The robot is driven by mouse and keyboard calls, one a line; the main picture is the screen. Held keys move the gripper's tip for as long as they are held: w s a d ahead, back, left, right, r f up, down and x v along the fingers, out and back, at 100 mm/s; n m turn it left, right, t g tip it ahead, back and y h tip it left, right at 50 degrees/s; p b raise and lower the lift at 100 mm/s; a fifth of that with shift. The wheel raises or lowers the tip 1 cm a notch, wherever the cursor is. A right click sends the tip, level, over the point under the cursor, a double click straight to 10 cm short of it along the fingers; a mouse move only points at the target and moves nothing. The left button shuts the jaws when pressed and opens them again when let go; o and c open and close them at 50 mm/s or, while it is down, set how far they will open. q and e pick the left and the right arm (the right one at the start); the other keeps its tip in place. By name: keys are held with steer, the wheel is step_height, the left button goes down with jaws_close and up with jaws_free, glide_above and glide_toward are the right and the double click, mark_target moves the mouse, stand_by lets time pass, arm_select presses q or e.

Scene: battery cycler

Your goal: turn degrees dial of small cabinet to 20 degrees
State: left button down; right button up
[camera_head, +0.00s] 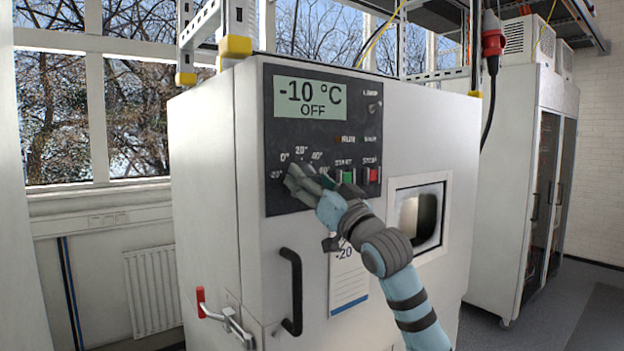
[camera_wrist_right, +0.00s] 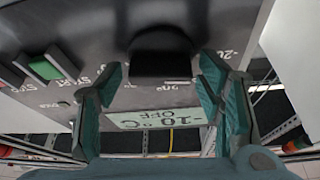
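The small cabinet (camera_head: 205,190) is a white box with a dark control panel (camera_head: 330,120). Its display (camera_head: 310,100) reads -10 °C and OFF. The degrees dial is a black knob (camera_wrist_right: 160,55), seen between my right fingertips in the right wrist view; in the head view my fingers mostly hide it. Scale marks such as 0° and 20° show above it. My right gripper (camera_head: 305,183) is at the panel's lower left, with its fingers apart on either side of the knob. A small gap seems to show on each side. My left gripper is not in view.
A green START button (camera_head: 347,176) and a red button (camera_head: 374,174) sit just right of my gripper. Below are a black door handle (camera_head: 293,290), a red-tipped latch (camera_head: 201,302) and a hanging label (camera_head: 347,285). A small window (camera_head: 418,215) is right of my arm.

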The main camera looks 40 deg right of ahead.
steer(key=c, duration=0.8)
steer(key=shift+o, duration=0.2)
steer(key=shift+m, duration=0.4)
steer(key=m+g+h, duration=0.1)
steer(key=m, duration=0.3)
steer(key=m+g+h+b, duration=0.1)
steer(key=m+h, duration=0.1)
steer(key=m, duration=0.2)
steer(key=m+g+h+b, duration=0.1)
steer(key=m+h, duration=0.1)
steer(key=m, duration=0.3)
steer(key=shift+a+r+g, duration=0.1)
steer(key=shift+a+g, duration=0.05)
steer(key=shift+g, duration=0.15)
steer(key=m+g+b, duration=0.1)
steer(key=m+g, duration=0.1)
steer(key=m, duration=0.3)
steer(key=shift+m, duration=0.3)
